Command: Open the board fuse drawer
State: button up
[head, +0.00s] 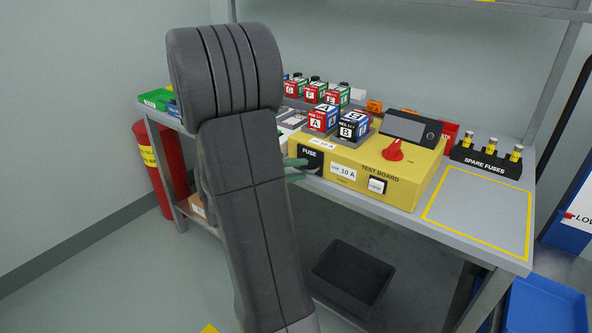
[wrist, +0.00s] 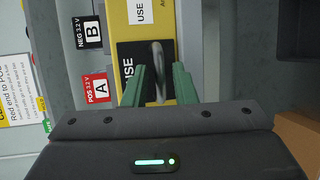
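The yellow test board (head: 375,178) stands on the bench. Its fuse drawer (head: 312,155) has a black front marked FUSE at the board's left end; it looks flush with the board. In the wrist view the drawer front (wrist: 130,58) carries a metal loop handle (wrist: 158,62). My gripper (wrist: 160,68) has green fingers, one on each side of the handle, with gaps between fingers and handle, so it is open around it. In the head view my gripper (head: 296,169) is at the drawer front, partly hidden by my arm.
Battery blocks A (head: 319,121) and B (head: 353,127) sit on the board behind the drawer. A red knob (head: 394,151) and a display (head: 408,127) are to the right. A spare fuses rack (head: 483,158) stands at the bench's right. A dark bin (head: 352,279) is below.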

grip_shut()
jog(key=s+a+b, duration=0.2)
jog(key=s+a, duration=0.2)
jog(key=s, duration=0.2)
jog(key=shift+a, duration=0.15)
jog(key=shift+o, duration=1.3)
grip_release()
jog(key=shift+a, duration=0.1)
jog(key=p+v, duration=0.2)
jog(key=v, duration=1.1)
jog(key=shift+s+a, duration=0.2)
jog(key=shift+a, duration=0.05)
